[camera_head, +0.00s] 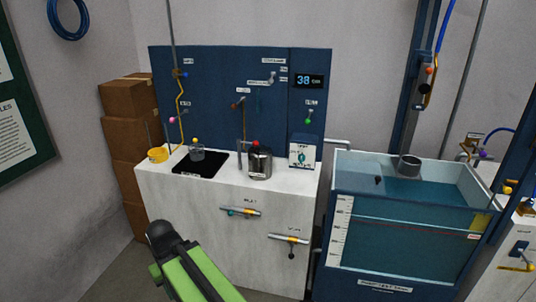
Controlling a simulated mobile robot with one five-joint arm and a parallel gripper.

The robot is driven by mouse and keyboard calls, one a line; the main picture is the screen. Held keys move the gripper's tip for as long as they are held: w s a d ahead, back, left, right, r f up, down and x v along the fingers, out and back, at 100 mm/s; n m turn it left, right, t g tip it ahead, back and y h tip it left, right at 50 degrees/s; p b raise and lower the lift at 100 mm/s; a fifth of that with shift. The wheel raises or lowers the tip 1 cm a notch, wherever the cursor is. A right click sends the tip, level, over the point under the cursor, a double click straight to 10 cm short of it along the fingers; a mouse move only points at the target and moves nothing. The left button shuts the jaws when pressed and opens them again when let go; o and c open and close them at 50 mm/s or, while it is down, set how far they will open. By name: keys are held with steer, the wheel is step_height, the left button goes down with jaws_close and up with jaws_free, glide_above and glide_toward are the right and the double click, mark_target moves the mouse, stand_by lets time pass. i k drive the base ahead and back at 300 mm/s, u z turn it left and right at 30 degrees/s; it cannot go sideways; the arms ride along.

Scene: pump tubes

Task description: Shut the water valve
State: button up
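Several small valves show, and I cannot read which label says water. On the blue back panel (215,130) are a blue knob (184,74), a pink knob (172,120), an orange-brown handle (238,104), a grey lever (268,80) and a green knob (308,119). On the white cabinet front are a pipe valve with a teal handle (234,212) and one with a black handle (291,250). Their open or shut state cannot be told. My green and black arm is low at the front, apart from the valves; its gripper fingers do not show.
A water tank (400,248) stands right of the white cabinet (180,225), with a dark blue column behind it. A metal pot (260,162), yellow cup (157,155) and black sink (198,166) are on the counter. Cardboard boxes (128,98) stack at left.

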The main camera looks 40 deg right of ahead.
mark_target(300, 157)
steer(key=u, duration=0.3)
steer(key=i, duration=1.05)
steer(key=u, duration=0.35)
steer(key=k, duration=0.8)
steer(key=z, duration=0.2)
steer(key=i, duration=0.8)
steer(key=z, duration=0.05)
